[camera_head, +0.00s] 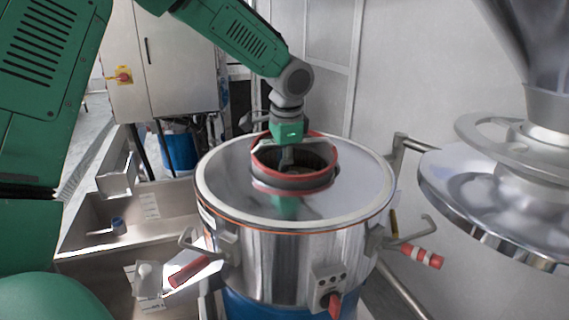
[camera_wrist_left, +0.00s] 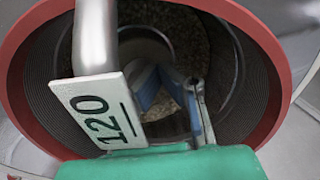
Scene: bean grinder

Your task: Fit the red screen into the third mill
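The red screen (camera_head: 334,142) is a red-rimmed ring at the round opening in the lid of the metal mill (camera_head: 275,262). Its grey side stands a little above the lid. In the wrist view its red rim (camera_wrist_left: 268,60) surrounds a ribbed inner wall. A pale bar there carries a white plate marked 120 (camera_wrist_left: 98,110). My left gripper (camera_head: 287,160) points down into the ring. In the wrist view its blue-padded fingers (camera_wrist_left: 172,92) are apart with a gap between them. The plate partly hides one finger. My right gripper is out of view.
A steel trough (camera_head: 170,228) with small parts stands left of the mill. A large shiny machine (camera_head: 515,190) hangs at the right. Clamp handles stick out from the mill's sides, one with a red-and-white grip (camera_head: 422,257). A cabinet (camera_head: 165,60) stands behind.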

